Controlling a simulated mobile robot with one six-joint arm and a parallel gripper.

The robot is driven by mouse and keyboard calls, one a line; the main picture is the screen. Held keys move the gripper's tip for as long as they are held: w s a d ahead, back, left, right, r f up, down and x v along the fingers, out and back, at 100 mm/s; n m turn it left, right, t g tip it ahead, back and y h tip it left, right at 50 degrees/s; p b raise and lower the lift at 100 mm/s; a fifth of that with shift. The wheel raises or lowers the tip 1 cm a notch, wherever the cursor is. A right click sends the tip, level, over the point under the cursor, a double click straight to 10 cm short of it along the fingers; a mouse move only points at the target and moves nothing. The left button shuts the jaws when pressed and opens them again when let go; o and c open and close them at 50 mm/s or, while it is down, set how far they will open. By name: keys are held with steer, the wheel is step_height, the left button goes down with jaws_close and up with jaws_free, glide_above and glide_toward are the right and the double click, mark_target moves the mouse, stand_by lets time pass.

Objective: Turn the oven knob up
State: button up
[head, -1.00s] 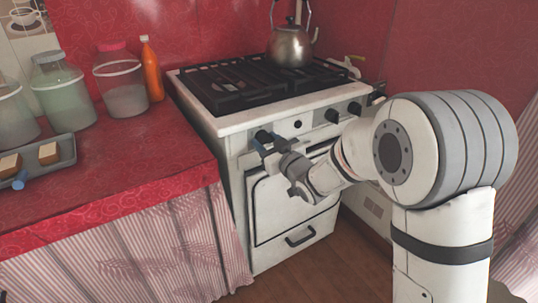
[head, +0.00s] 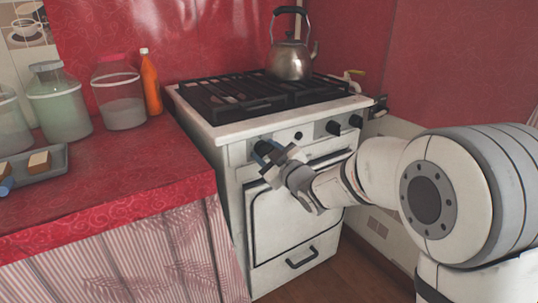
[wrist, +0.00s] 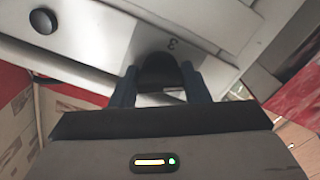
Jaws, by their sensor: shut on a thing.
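The white oven (head: 290,220) has a row of black knobs along its front panel. My gripper (head: 266,152) is at the leftmost knob in the head view, where the gripper mostly hides that knob. In the wrist view the two dark blue fingers of my gripper (wrist: 160,82) are shut on a black knob (wrist: 158,68), one on each side. A digit is printed on the panel beside this knob. Two other black knobs (head: 333,127) (head: 355,121) sit further right in the head view, untouched.
A metal kettle (head: 290,62) stands on the back of the black hob grate (head: 240,96). The red counter (head: 130,175) at left holds glass jars (head: 60,105), an orange bottle (head: 150,82) and a grey tray (head: 50,170). The floor before the oven is clear.

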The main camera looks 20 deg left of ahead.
steer(key=shift+a+r, duration=0.1)
steer(key=shift+r, duration=0.05)
steer(key=o, duration=1)
steer(key=shift+p+v, duration=0.85)
steer(key=shift+v, duration=3.05)
steer(key=s+d+r+m+h+p, duration=0.1)
steer(key=d+r+m+h+p, duration=0.4)
steer(key=d+p, duration=0.4)
steer(key=s+d+r+m+h+p, duration=0.1)
steer(key=d+r+m+h+p, duration=0.3)
steer(key=d+r+h+p, duration=0.5)
steer(key=s+d+r+m+g+p, duration=0.2)
steer(key=s+d+r+g+p, duration=0.1)
steer(key=s, duration=0.4)
steer(key=s+d+r+m+g+p, duration=0.2)
steer(key=s+d+r+g+p, duration=0.1)
steer(key=s+d+p, duration=0.2)
steer(key=s+d+r+m+g+p, duration=0.3)
steer(key=s+d+p, duration=0.2)
steer(key=s, duration=0.4)
steer(key=shift+s+r+p, duration=0.15)
steer(key=shift+r+p, duration=0.25)
steer(key=shift+p, duration=0.05)
